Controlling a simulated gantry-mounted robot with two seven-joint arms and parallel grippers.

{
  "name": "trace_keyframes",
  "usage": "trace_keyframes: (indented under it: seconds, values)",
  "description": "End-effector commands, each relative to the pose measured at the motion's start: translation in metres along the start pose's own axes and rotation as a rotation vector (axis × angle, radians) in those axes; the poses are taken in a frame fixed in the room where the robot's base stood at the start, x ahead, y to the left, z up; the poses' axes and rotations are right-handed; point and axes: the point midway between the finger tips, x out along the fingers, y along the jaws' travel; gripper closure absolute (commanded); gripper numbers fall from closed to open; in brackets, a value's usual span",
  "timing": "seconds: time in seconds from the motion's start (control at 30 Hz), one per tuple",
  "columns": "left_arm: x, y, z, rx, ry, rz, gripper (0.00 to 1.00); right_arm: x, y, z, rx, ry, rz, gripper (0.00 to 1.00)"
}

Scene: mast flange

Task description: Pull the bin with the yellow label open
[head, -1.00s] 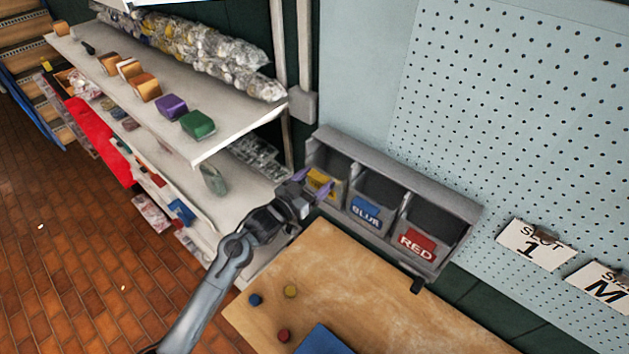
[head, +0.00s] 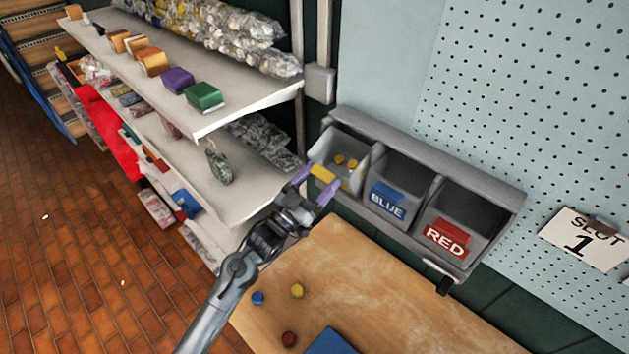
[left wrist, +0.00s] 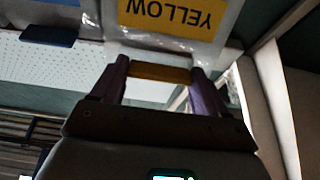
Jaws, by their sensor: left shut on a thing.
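The bin with the yellow label (head: 354,178) is the left one of three grey bins in the wall rack (head: 365,122). It is tipped out at the front, and a few yellow discs (head: 345,162) show inside. My left gripper (head: 320,177) has its purple fingers shut on the bin's yellow handle (left wrist: 160,74). In the left wrist view the YELLOW label (left wrist: 172,14) appears upside down, just beyond the handle. My right gripper is not in view.
The blue bin (head: 388,202) and red bin (head: 446,238) sit beside it in the rack. A wooden bench (head: 385,300) with small discs lies below. A loaded shelf unit (head: 235,120) stands close on the left, near my arm.

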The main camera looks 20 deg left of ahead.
Motion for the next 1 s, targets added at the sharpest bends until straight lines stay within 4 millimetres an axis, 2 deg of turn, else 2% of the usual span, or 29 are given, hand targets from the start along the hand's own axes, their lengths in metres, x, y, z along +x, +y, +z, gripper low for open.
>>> trace_keyframes:
  seconds: [0.57,0.6,0.77,1.0]
  values:
    - [-0.0067,0.0014,0.0088,-0.003,-0.017,0.002,0.8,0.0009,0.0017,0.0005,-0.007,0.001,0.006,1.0]
    - [-0.0068,0.0013,0.0091,-0.003,-0.018,0.002,0.23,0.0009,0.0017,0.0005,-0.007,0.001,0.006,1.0]
    - [-0.0062,0.0014,0.0077,-0.003,-0.014,0.002,0.0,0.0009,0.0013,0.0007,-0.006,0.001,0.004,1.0]
    - [-0.0061,0.0014,0.0059,-0.002,-0.01,0.002,0.0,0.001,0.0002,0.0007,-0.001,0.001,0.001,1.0]
